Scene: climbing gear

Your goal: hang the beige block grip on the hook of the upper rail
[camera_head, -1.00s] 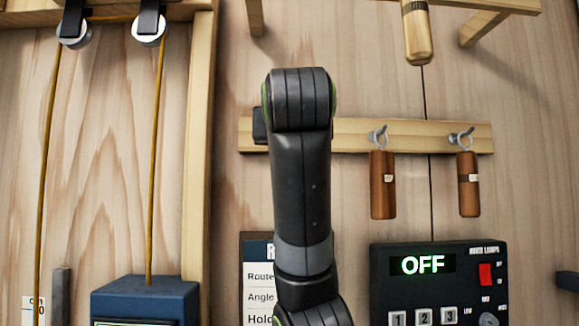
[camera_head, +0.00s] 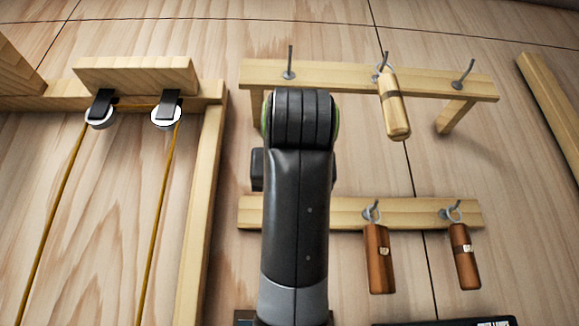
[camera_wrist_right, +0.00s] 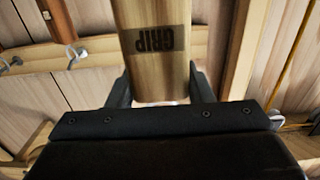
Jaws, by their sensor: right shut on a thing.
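In the right wrist view, my right gripper (camera_wrist_right: 160,88) is shut on a beige wooden block (camera_wrist_right: 150,72) with a dark label reading GRIP upside down. The block reaches past the top of that view. The upper rail (camera_head: 335,80) has three upright hooks in the head view. The left hook (camera_head: 289,62) and right hook (camera_head: 464,72) are bare. A light wooden cylindrical grip (camera_head: 395,105) hangs from the middle hook. In the head view my dark arm stands in front of the rails, and no gripper or held block shows. My left gripper is out of view.
The lower rail (camera_head: 420,213) carries two brown grips (camera_head: 379,260) (camera_head: 464,255) on ring hooks. A wooden post (camera_head: 205,200) and pulleys with yellow cords (camera_head: 166,115) stand at left. A loose-looking slanted beam (camera_head: 550,110) is at far right.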

